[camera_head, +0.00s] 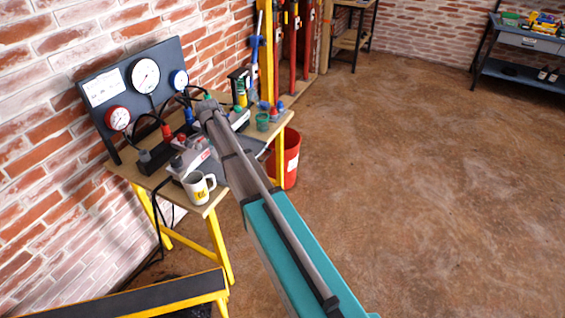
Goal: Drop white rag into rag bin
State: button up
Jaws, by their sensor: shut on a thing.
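The likely rag bin is a red bin (291,162) with a white label. It stands on the floor at the right end of the workbench, partly hidden by the bench and my arm. I cannot make out the white rag for certain. A pale item with red marks (194,158) lies on the bench left of my arm, too small to identify. My teal and grey arm reaches from the bottom of the view up over the bench. My gripper cannot be made out beyond the arm's far end, so its jaws and anything in them are hidden.
A yellow-edged black piece (140,299) is at bottom left. Brick wall runs behind. The floor (430,170) to the right is clear.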

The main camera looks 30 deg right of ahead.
notch_tip(320, 180, up, 3)
jog(key=p, duration=0.3)
jog(key=shift+r, duration=0.15)
jog(key=shift+s, duration=0.1)
dwell(0.4)
